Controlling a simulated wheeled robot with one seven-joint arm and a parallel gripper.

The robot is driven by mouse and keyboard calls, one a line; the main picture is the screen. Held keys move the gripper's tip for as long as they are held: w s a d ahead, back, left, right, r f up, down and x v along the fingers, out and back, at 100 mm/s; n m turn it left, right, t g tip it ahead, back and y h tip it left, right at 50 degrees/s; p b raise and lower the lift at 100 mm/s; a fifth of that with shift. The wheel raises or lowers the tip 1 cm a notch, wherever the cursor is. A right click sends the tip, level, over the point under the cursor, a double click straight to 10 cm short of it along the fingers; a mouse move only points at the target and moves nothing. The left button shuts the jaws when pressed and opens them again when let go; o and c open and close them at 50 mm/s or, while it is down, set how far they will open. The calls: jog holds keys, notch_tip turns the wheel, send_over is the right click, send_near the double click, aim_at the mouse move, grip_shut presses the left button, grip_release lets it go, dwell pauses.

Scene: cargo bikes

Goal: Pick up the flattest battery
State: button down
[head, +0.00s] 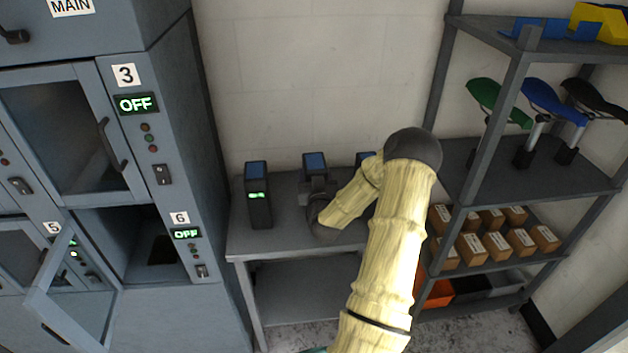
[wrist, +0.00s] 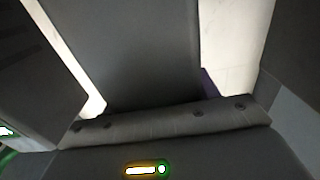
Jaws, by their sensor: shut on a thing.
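Three dark upright batteries with blue tops stand in a row at the grey table. The left battery (head: 258,200) shows a green display. My gripper (head: 318,188) is shut on the middle battery (head: 315,162), from its front side. The right battery (head: 364,157) is mostly hidden behind my arm, and its display is not visible. In the wrist view a lit display (wrist: 147,170), white with an orange-yellow glow and a green dot at its right, shows close up on the middle battery. A green glow shows at the left edge. I cannot tell whether the middle battery is lifted.
The table (head: 290,238) is bare at its front left. Grey lockers (head: 160,100) stand at the left; locker 6 (head: 150,240) is open, its sign reading OFF. A shelf (head: 500,185) with bike saddles and small boxes stands close at the right.

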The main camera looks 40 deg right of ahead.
aim_at(314, 161)
notch_tip(314, 161, up, 9)
jog(key=shift+f, duration=0.1)
dwell(0.4)
dwell(0.5)
